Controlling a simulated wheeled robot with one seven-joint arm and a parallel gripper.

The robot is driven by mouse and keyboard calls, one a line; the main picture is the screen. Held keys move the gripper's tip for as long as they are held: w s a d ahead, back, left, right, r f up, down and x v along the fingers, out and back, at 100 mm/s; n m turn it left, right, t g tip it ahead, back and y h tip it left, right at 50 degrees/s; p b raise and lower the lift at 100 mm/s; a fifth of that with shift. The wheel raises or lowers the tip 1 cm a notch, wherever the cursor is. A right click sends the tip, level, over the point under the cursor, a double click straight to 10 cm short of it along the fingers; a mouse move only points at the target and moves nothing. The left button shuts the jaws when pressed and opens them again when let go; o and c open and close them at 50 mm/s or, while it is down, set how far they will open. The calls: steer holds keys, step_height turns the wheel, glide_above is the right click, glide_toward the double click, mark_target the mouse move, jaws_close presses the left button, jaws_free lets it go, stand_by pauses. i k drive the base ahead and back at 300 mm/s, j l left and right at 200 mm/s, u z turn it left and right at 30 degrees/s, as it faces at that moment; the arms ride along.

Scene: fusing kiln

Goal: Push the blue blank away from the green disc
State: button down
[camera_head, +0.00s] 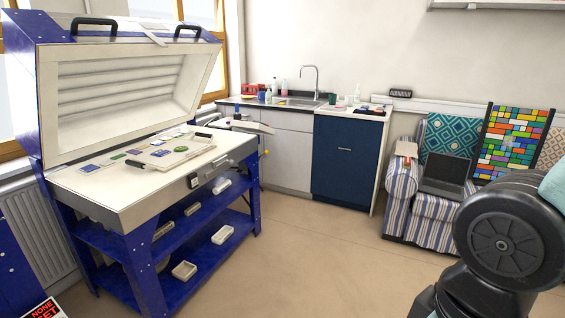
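A green disc (181,149) lies on a pale board (150,162) with dark handles, on the bed of the open kiln (120,205). I cannot tell which piece is the blue blank. My gripper is not in view; only part of my arm shows at the lower right.
The kiln's lid (135,85) is raised. Blue shelves (190,265) below hold several pale trays. A sink counter (285,145) and blue cabinet (345,163) stand behind. A striped armchair (400,190) with a laptop (447,175) is at the right. The floor (310,255) between is clear.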

mark_target(160, 153)
steer(key=i+l+z, duration=0.2)
steer(key=i, duration=1.7)
steer(key=i+j+u, duration=0.2)
steer(key=i+u, duration=0.25)
steer(key=i, duration=0.25)
steer(key=i+u, duration=0.5)
steer(key=i, duration=0.2)
steer(key=i+l+u, duration=0.3)
steer(key=i+u, duration=0.15)
steer(key=i, duration=0.2)
steer(key=i+u, duration=0.35)
steer(key=i+l+u, duration=0.1)
steer(key=i+u, duration=0.3)
steer(key=i+l+u, duration=0.2)
steer(key=u, duration=0.15)
steer(key=i, duration=0.15)
